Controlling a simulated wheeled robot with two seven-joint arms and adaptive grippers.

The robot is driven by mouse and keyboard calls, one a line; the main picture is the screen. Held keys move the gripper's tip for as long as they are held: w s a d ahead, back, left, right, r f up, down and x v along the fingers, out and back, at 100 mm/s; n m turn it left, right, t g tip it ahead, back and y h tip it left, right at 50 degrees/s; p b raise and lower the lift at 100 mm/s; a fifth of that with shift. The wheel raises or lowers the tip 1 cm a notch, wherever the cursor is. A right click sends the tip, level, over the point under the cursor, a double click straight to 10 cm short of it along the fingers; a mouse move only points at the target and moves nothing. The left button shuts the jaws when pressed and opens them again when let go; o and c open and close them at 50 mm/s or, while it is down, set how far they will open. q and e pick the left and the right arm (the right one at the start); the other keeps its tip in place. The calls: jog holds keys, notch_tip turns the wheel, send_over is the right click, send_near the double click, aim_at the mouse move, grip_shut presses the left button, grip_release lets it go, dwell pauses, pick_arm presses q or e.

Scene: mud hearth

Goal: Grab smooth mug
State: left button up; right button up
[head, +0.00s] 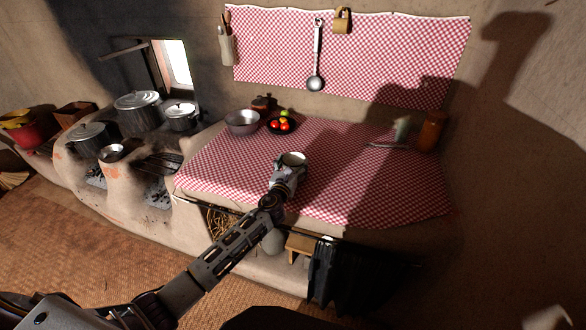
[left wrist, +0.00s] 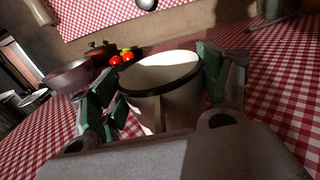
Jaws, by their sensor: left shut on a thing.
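The mug is cream with a dark rim (head: 293,158). In the head view it stands out past my left gripper (head: 288,176), over the front middle of the checked counter. In the left wrist view the mug (left wrist: 162,95) sits upright between the green-padded fingers of my left gripper (left wrist: 163,92). The fingers are shut on its sides. The gripper hides the mug's lower part, so I cannot tell whether its base touches the cloth. My right gripper is not in view.
A metal bowl (head: 242,122) and a dark dish with red fruit (head: 282,125) stand behind the mug. An orange-brown jar (head: 431,131) stands at the back right. Several pots, including a large one (head: 138,110), sit on the hearth at left. The red checked cloth (head: 340,200) is clear right of the mug.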

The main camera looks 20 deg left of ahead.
pick_arm(q)
jog(key=shift+r, duration=0.1)
jog(key=shift+r, duration=0.45)
jog(key=shift+r+p, duration=0.35)
notch_tip(320, 180, up, 8)
jog(key=p, duration=0.2)
jog(key=shift+p, duration=0.4)
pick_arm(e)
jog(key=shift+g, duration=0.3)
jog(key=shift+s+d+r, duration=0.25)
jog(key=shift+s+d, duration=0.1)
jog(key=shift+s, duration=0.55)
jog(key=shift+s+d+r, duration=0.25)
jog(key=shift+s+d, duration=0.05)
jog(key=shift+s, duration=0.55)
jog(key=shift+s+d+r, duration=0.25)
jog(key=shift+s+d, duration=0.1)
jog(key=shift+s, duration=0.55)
pick_arm(q)
jog(key=shift+r, duration=0.1)
